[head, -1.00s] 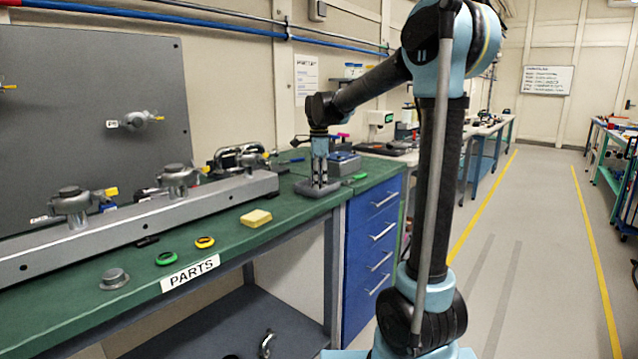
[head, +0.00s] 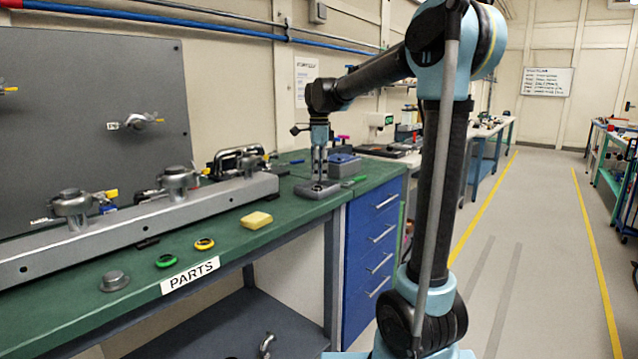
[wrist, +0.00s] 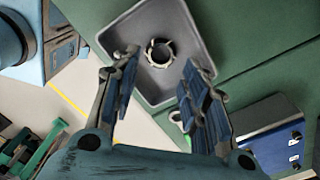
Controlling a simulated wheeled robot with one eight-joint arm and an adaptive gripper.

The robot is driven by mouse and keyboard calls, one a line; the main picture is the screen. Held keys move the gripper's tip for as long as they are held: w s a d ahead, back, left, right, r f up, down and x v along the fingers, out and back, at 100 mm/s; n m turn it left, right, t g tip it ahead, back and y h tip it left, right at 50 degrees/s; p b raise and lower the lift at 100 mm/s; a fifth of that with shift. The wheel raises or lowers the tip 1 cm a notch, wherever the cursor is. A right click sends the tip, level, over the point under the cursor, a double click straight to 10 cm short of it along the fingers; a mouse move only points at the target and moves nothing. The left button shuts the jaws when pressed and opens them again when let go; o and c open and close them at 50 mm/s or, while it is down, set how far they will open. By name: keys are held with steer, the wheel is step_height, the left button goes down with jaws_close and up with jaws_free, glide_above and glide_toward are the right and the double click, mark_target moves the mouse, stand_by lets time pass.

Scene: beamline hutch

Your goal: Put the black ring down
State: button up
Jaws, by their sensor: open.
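The black ring (wrist: 160,52) lies flat in a grey tray (wrist: 120,38) in the wrist view, near the tray's middle. In the head view the tray (head: 302,190) sits at the right end of the green bench; the ring is too small to make out clearly there. My gripper (wrist: 157,72) is open and empty, its two fingers apart on either side of the ring in the picture. In the head view my gripper (head: 319,178) points straight down just above the tray.
A yellow sponge (head: 256,220), a yellow ring (head: 204,243), a green ring (head: 165,260) and a metal puck (head: 114,281) lie along the front. A long metal rail (head: 150,222) with valves runs behind them.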

mark_target(319, 187)
step_height(319, 187, up, 8)
steer(key=s+d+f+n+t, duration=0.1)
steer(key=s+d+f+n, duration=0.8)
steer(key=s+d, duration=0.6)
steer(key=s+d+f+n, duration=0.3)
steer(key=s+f+n, duration=0.1)
steer(key=s+f, duration=0.4)
steer(key=s+d+f+n+t, duration=0.1)
steer(key=s+d+f+n, duration=0.2)
steer(key=s+f, duration=0.6)
step_height(319, 187, down, 4)
steer(key=shift+r+n, duration=0.1)
steer(key=shift+n, duration=0.3)
